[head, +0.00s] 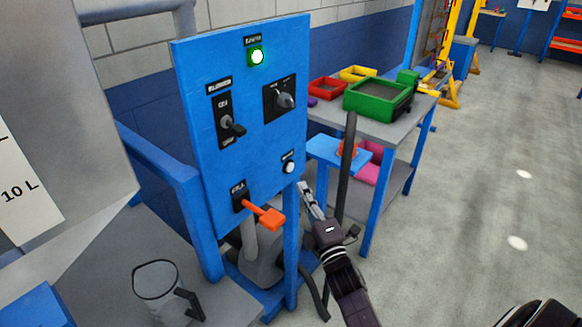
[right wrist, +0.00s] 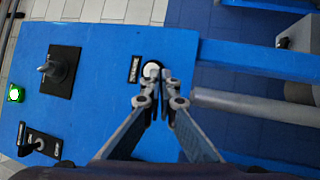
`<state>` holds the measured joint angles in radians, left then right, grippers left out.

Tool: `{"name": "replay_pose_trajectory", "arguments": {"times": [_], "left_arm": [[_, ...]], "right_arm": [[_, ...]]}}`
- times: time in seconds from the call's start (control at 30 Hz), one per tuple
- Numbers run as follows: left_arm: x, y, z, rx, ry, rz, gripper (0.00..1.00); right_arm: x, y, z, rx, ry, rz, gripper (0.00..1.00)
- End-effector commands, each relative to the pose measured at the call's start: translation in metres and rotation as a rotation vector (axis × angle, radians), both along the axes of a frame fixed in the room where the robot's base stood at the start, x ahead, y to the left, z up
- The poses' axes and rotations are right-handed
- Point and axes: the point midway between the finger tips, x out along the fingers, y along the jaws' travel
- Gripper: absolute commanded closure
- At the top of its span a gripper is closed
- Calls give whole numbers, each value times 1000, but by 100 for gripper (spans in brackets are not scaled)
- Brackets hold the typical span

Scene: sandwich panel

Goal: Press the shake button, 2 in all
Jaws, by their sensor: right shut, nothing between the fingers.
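The white round button (head: 290,167) sits at the lower right of the blue control panel (head: 190,110), beside a small black label too small to read surely. In the right wrist view the button (right wrist: 151,69) lies just beyond the fingertips, which cover its lower edge. My right gripper (head: 304,187) is shut and empty, just right of and below the button in the head view. In the right wrist view my right gripper (right wrist: 161,77) points at the panel. I cannot tell whether it touches the button. My left gripper is not in view.
The panel also bears a lit green lamp (head: 256,57), a rotary knob (head: 285,100), a black toggle (head: 233,128) and an orange lever (head: 267,215).

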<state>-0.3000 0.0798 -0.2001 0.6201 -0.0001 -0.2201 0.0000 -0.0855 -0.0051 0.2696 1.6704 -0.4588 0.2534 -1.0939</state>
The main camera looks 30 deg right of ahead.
Motion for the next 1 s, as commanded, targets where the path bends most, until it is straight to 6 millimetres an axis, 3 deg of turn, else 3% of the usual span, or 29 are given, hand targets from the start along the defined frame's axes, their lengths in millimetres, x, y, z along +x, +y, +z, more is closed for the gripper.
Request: {"name": "replay_pose_trajectory", "arguments": {"times": [0.2, 0.37, 0.7, 1.0], "left_arm": [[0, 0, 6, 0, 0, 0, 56], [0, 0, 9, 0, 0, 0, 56], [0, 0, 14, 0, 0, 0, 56], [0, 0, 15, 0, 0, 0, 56]], "right_arm": [[-5, 0, -19, -271, 197, -51, 100], [-16, -13, -20, -466, 294, -136, 100], [-44, -40, 17, -781, 341, -350, 100], [-51, -44, 32, -846, 329, -407, 100]]}}
